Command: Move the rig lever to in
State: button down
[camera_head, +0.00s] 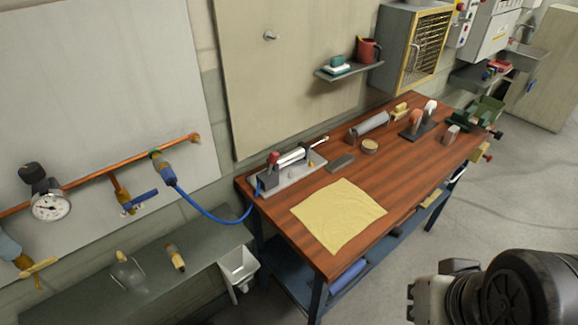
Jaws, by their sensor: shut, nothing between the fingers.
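The rig (290,172) is a small grey plate with a silver cylinder on it, at the left back corner of the wooden bench. A red-topped part (273,158) stands upright at its left end; I cannot tell for sure whether this is the lever. A thin rod (319,141) sticks out at the right end. A blue hose (208,214) runs from the rig to the wall pipe. Any in or out marking is too small to read. My gripper is not in view; only a black and grey part of my arm shows at the lower right, well apart from the rig.
The wooden bench (408,178) carries a yellow cloth (338,214), a grey block (341,162), a round tin (369,146) and several tools farther right. A wall shelf (350,72) hangs above its back edge. The floor (515,200) right of the bench is clear.

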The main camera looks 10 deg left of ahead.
aim_at(273, 155)
jog(key=i+l+u, duration=0.25)
jog(key=u, duration=0.2)
jog(key=i+l+u, duration=0.15)
jog(key=l+u, duration=0.2)
jog(key=u, duration=0.15)
jog(key=i+l, duration=0.15)
jog(key=l, duration=0.25)
jog(key=i+l+u, duration=0.1)
jog(key=l, duration=0.25)
jog(key=i+l, duration=0.15)
jog(key=l, duration=0.25)
jog(key=i+l, duration=0.1)
jog(key=l, duration=0.3)
jog(key=i+l+u, duration=0.1)
jog(key=l, duration=0.3)
jog(key=i+j, duration=0.1)
jog(key=j, duration=0.25)
jog(key=i+j, duration=0.15)
jog(key=j, duration=0.2)
